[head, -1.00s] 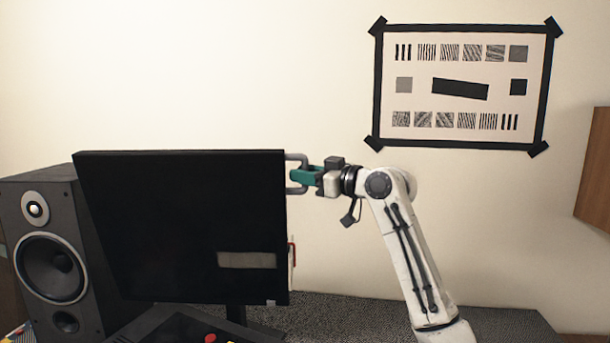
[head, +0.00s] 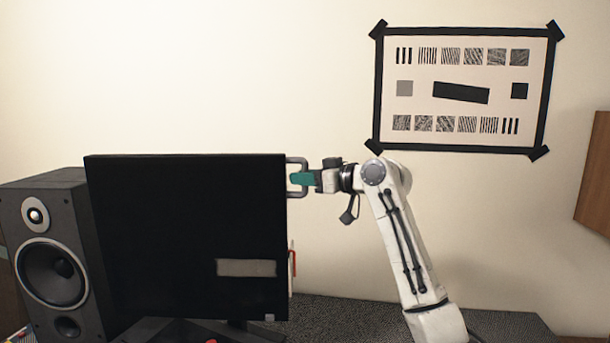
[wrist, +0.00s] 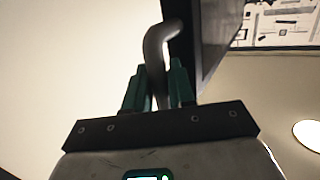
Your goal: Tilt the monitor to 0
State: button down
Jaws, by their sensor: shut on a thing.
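The monitor (head: 180,225) is a large black panel in the head view, left of centre, nearly upright on its stand. A grey loop handle (head: 302,162) sticks out from its upper right edge. My gripper (head: 296,178) comes from the right and is shut on this handle. In the wrist view, the green fingers (wrist: 158,88) stand on either side of the grey bar of the handle (wrist: 155,50). The monitor's dark edge (wrist: 200,45) is just to the right of it. The stand is mostly hidden behind and below the panel.
A grey speaker (head: 50,255) stands left of the monitor, close behind its edge. A test chart (head: 462,88) is taped to the wall. A brown wooden box (head: 595,170) is at the far right. The dark textured surface (head: 350,318) right of the monitor looks clear.

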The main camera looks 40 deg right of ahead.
jog(key=shift+d+r, duration=0.1)
jog(key=c, duration=1.1)
grip_release()
jog(key=shift+w, duration=0.1)
jog(key=b+v, duration=0.3)
jog(key=v, duration=0.8)
jog(key=shift+b, duration=0.3)
